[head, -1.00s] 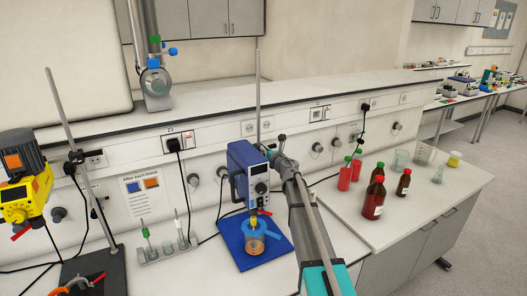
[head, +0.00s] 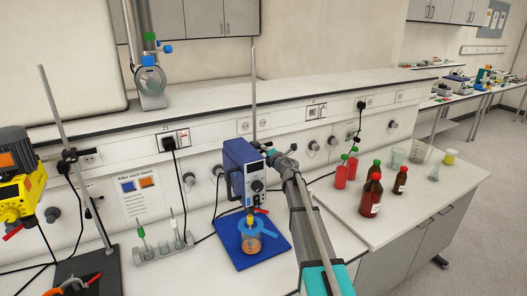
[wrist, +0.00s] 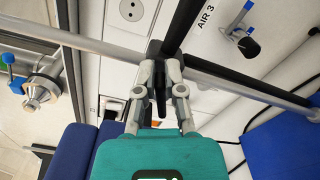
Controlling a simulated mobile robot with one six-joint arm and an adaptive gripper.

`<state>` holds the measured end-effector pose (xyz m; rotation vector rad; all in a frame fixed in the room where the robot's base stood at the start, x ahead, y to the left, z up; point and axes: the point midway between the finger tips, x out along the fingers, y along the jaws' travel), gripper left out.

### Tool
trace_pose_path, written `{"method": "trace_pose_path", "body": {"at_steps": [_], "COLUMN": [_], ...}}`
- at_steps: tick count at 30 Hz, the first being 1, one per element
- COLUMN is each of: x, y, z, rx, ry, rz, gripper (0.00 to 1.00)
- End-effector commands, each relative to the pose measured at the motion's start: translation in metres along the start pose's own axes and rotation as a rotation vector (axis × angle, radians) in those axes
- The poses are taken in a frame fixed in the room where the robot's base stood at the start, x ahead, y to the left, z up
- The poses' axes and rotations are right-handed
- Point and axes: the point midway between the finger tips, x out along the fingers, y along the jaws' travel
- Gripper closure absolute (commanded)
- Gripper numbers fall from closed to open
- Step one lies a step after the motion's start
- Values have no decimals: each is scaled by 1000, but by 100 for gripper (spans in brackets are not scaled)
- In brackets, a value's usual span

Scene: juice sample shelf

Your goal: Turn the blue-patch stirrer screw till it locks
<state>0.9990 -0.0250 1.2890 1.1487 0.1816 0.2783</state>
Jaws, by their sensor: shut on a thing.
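The blue stirrer (head: 238,172) stands on a blue base plate (head: 238,250), in front of its upright metal rod (head: 254,80). My arm reaches to the stirrer's right rear, and my gripper is small and partly hidden in the head view. In the wrist view, my gripper (wrist: 159,100) is shut on the black screw (wrist: 160,104) of a dark clamp (wrist: 158,52) where metal rods cross. A finger lies on each side of the screw. Whether the screw is tight cannot be told. An orange-filled beaker (head: 259,240) stands below the stirrer.
A yellow stirrer (head: 18,190) on its own stand is at the left. A card (head: 139,197) with blue and orange patches leans at the wall. Brown bottles (head: 371,195) and red bottles (head: 341,175) stand right of my arm. Cables hang along the wall.

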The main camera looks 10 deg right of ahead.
Motion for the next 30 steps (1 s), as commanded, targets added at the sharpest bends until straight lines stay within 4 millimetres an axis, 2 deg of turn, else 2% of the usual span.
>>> {"method": "trace_pose_path", "body": {"at_steps": [9, 15, 30], "x": [-1, -1, -1], "y": [-8, -10, -10], "z": [-2, -3, -4], "rx": [264, 369, 427], "ry": [1, 1, 2], "rz": [-1, -1, -1], "gripper": [100, 100, 100]}}
